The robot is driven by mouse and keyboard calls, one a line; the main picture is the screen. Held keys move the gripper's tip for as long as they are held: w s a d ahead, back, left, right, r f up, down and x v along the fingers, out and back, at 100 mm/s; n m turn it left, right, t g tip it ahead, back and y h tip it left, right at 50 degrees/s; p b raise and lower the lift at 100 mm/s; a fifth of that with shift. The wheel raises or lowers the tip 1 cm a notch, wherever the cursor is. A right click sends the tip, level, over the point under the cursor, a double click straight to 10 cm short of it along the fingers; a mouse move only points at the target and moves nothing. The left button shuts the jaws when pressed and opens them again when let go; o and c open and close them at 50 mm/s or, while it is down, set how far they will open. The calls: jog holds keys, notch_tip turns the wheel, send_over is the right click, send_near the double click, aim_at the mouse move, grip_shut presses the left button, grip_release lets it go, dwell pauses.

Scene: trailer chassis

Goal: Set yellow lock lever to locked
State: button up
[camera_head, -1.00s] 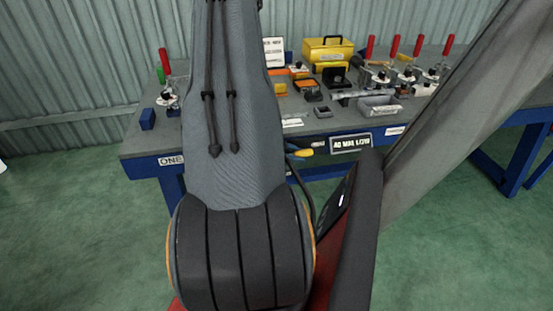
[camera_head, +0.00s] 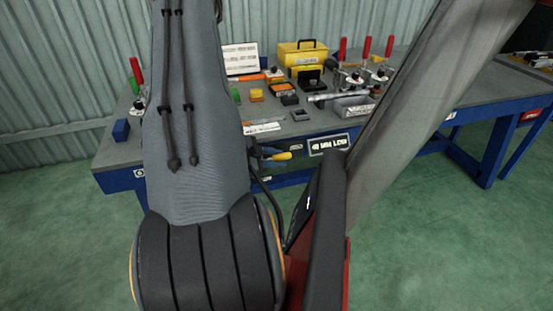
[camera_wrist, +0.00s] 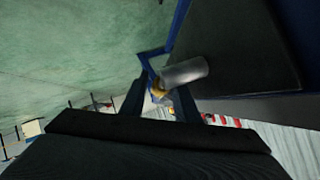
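My gripper (camera_wrist: 159,100) shows in the wrist view as two dark fingers with a gap between them. It is open, with nothing clearly held. A small yellow piece (camera_wrist: 158,89) appears between and beyond the fingertips, beside a grey metal cylinder (camera_wrist: 184,72). I cannot tell whether this yellow piece is the lock lever, or whether a finger touches it. No yellow lock lever can be made out for sure there.
A blue-framed workbench (camera_head: 110,160) stands ahead. It carries a yellow toolbox (camera_head: 301,54), red-handled clamps (camera_head: 342,50), a blue block (camera_head: 121,130) and small parts. Green floor (camera_head: 430,240) is open at right.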

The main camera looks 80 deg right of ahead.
aim_at(273, 158)
jog(key=shift+w, duration=0.1)
jog(key=b+v, duration=0.1)
jog(key=v, duration=0.5)
jog(key=shift+w+r, duration=0.1)
jog(key=shift+v, duration=0.8)
